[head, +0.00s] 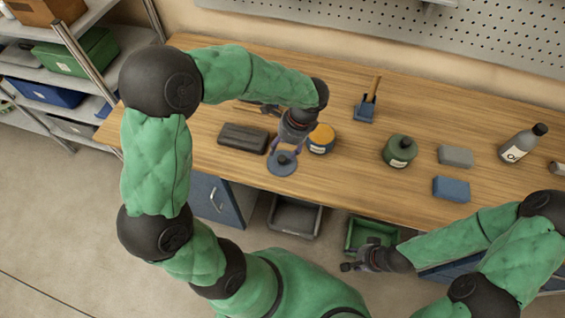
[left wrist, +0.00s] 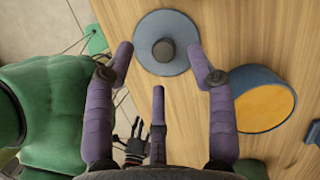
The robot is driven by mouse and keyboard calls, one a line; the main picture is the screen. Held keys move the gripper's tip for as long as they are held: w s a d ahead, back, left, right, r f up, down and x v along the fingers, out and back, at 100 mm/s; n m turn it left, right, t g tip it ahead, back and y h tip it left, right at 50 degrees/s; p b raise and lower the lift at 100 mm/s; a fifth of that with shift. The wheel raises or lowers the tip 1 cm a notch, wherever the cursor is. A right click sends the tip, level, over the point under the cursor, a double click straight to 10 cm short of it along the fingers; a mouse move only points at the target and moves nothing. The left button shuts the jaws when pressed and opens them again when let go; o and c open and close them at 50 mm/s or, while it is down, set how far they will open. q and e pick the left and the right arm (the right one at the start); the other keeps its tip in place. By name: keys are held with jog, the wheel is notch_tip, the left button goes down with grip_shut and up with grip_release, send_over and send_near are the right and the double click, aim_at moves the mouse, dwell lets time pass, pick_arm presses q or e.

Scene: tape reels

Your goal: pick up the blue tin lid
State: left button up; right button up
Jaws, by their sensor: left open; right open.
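The blue tin lid (head: 282,168) is a flat grey-blue disc with a dark round knob, lying on the wooden table (head: 230,165) near its front edge. In the left wrist view the lid (left wrist: 148,58) is just beyond my fingertips. My left gripper (head: 287,146) is open and empty above the table by the lid; its purple fingers also show in the left wrist view (left wrist: 160,60), spread about as wide as the lid. I cannot tell the exact height of the fingers over it. My right gripper (head: 350,267) is open and empty, in front of the table and away from the lid.
A blue tin with a yellow-orange top (head: 321,139) stands close right of the lid. A dark block (head: 243,138) lies to its left. A green pot (head: 399,151), grey block (head: 455,156), blue block (head: 451,189) and white bottle (head: 521,145) stand further right.

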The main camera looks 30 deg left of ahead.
aim_at(282, 158)
pick_arm(q)
notch_tip(282, 158, down, 5)
jog(key=shift+r+b, duration=0.15)
jog(key=shift+b, duration=0.75)
jog(key=shift+s+a+f, duration=0.15)
jog(key=shift+f, duration=0.25)
jog(key=shift+r, duration=0.1)
grip_shut()
